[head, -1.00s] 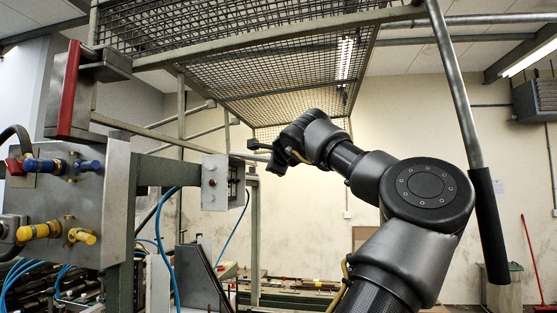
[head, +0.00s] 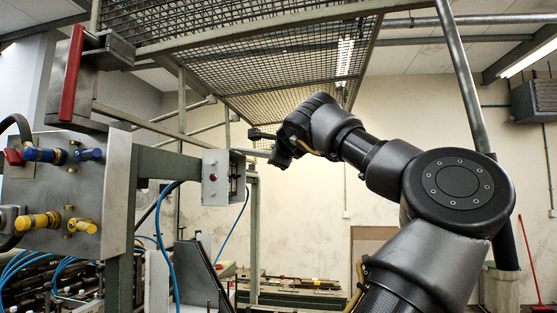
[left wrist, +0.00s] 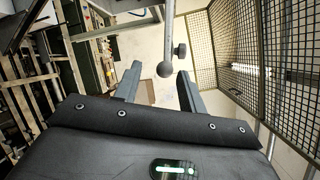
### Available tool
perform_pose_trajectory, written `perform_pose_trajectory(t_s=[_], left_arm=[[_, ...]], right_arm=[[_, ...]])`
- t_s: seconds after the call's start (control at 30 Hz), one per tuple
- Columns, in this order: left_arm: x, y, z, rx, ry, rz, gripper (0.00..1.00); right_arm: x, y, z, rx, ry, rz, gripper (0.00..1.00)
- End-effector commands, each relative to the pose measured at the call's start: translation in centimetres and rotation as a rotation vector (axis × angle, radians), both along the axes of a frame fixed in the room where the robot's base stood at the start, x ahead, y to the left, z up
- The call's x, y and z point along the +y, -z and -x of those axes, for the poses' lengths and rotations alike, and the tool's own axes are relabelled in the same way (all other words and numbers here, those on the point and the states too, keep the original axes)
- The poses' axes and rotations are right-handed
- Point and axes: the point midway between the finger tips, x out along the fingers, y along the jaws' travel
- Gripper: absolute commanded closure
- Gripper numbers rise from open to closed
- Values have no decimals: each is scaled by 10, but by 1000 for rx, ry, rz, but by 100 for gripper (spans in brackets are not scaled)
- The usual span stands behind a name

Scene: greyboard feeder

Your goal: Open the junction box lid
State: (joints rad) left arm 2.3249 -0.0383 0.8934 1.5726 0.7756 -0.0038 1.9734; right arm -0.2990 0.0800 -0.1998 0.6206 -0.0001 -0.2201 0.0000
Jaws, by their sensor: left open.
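The junction box (head: 222,178) is a small grey upright box with a red button on its front, left of centre in the head view. I cannot tell which face is its lid, and the front looks closed. The one arm in the head view looks like my left arm. Its gripper (head: 266,147) is just right of the box, apart from it. In the left wrist view the gripper's jaws (left wrist: 158,82) are open and empty. A dark ball knob (left wrist: 163,69) on a pale rod shows ahead between the fingertips. My right gripper is not in view.
A grey valve panel (head: 65,195) with blue and yellow fittings stands at the left, below a red-edged bracket (head: 72,72). A mesh guard (head: 260,60) hangs overhead and fills the right of the wrist view. Blue hoses (head: 163,240) run below the box.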

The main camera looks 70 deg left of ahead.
Motion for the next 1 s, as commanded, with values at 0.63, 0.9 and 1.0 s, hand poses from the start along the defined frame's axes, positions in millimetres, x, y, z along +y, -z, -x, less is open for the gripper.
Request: perform_pose_trajectory(t_s=[0.63, 0.9, 1.0], left_arm=[[-39, -7, 8, 3, -10, -10, 59], [-40, -8, 8, 3, -9, -11, 59], [-36, -6, 8, 4, -9, -9, 59]], right_arm=[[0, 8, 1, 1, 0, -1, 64], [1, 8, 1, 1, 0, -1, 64], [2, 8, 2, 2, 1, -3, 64]])
